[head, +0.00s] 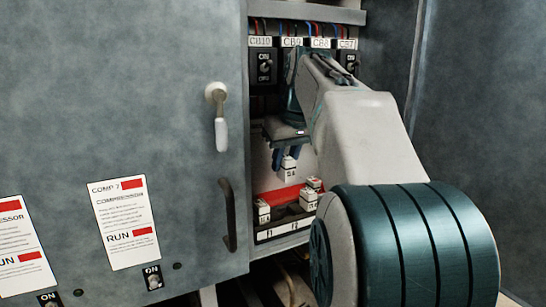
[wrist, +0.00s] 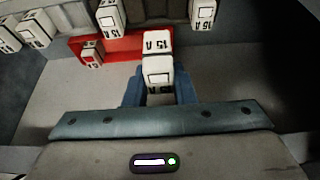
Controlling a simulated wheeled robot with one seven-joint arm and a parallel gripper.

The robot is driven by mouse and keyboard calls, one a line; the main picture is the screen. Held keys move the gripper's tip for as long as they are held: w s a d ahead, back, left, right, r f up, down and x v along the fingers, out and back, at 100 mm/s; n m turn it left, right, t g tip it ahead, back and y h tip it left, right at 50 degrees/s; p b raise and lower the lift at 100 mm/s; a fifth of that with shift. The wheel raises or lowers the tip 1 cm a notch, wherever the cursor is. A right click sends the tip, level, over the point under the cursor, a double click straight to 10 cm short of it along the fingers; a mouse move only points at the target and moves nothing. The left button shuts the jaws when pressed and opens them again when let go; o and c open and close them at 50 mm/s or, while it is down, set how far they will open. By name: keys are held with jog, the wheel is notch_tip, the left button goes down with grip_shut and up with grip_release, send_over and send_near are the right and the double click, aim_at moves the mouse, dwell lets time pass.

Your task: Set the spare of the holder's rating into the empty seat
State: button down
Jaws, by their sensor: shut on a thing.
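My gripper (wrist: 158,88) has blue fingers shut on a white fuse (wrist: 159,72) marked 15 A, seen upside down in the wrist view. In the head view the held fuse (head: 289,164) hangs below the gripper, above the red tray and apart from the holder. The holder (head: 268,235) is a row along the bottom of the rack. White fuses stand in it at the left (head: 262,212) and right (head: 308,200), with a dark gap between them. Its rating label is too small to read. A second white face marked 15 A (wrist: 157,42) shows just beyond the held fuse; I cannot tell whether it belongs to it.
A red tray (wrist: 122,46) holds a small white fuse (wrist: 92,56). More white fuses (wrist: 38,28) stand at the upper left of the wrist view. A grey cabinet door (head: 130,90) with a handle (head: 229,215) bounds the opening on the left. Breaker switches (head: 264,66) line the top.

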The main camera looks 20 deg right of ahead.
jog(key=shift+w+r+p, duration=0.15)
jog(key=shift+w+p, duration=0.15)
jog(key=shift+p, duration=0.35)
jog(key=shift+w+f+p, duration=0.1)
jog(key=shift+f+p, duration=0.15)
jog(key=shift+p, duration=0.4)
jog(key=shift+s+f+p, duration=0.3)
jog(key=shift+f+p, duration=0.3)
jog(key=shift+p, duration=0.1)
jog(key=shift+d+f+b, duration=0.1)
jog(key=shift+f+b, duration=0.3)
jog(key=shift+f, duration=0.35)
jog(key=shift+f+b, duration=1.35)
jog(key=shift+f, duration=0.25)
jog(key=shift+f, duration=0.15)
jog(key=shift+f+b, duration=0.65)
jog(key=shift+f, duration=0.05)
jog(key=shift+f, duration=0.1)
jog(key=shift+f+b, duration=0.45)
